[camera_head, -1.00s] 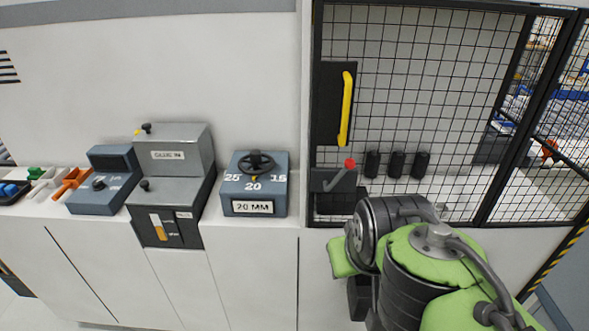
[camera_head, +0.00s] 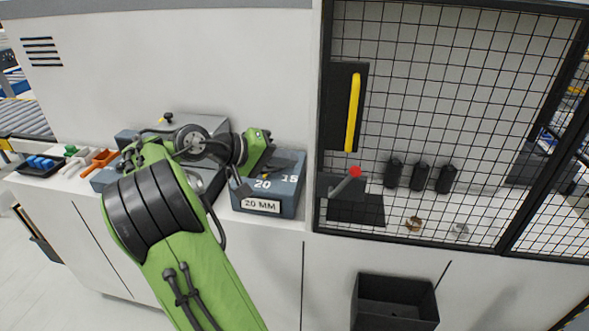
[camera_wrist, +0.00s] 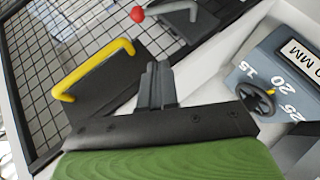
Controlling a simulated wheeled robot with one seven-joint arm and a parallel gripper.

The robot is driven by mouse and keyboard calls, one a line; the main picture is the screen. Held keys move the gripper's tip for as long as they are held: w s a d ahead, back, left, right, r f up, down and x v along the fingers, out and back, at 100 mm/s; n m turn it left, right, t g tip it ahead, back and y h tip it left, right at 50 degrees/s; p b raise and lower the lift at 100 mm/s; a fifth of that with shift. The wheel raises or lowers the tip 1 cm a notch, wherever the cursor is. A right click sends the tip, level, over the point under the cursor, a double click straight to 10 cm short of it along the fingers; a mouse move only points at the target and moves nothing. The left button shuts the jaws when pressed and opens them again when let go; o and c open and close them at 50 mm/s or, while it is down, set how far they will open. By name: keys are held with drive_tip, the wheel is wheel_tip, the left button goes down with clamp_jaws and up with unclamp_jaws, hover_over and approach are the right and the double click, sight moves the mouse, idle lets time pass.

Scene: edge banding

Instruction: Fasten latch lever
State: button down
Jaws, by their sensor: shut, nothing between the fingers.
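The latch lever (camera_head: 345,183) is a grey bar with a red ball knob, on a dark plate low on the mesh door's left edge. Its bar slants up to the right to the knob. The lever also shows at the top of the wrist view (camera_wrist: 163,9). My gripper (camera_head: 293,160) is shut and empty, over the 20 mm dial box, left of the lever and apart from it. In the wrist view my gripper's fingers (camera_wrist: 157,72) are together, pointing toward the door, with the lever beyond them.
A yellow door handle (camera_head: 353,112) on a black plate is above the lever. The blue dial box (camera_head: 285,203) with its handwheel stands beside my gripper. The mesh door (camera_head: 450,110) fills the right side. A black bin (camera_head: 394,300) is below.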

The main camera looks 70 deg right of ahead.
drive_tip(key=shift+s+a+r, duration=0.1)
drive_tip(key=b+x, duration=0.1)
drive_tip(key=x, duration=0.3)
drive_tip(key=s+a+b+x, duration=0.1)
drive_tip(key=x, duration=0.3)
drive_tip(key=a+f+b+x, duration=0.1)
drive_tip(key=x, duration=0.3)
drive_tip(key=shift+s+d+f, duration=0.15)
drive_tip(key=shift+s+d, duration=0.15)
drive_tip(key=shift+s, duration=0.35)
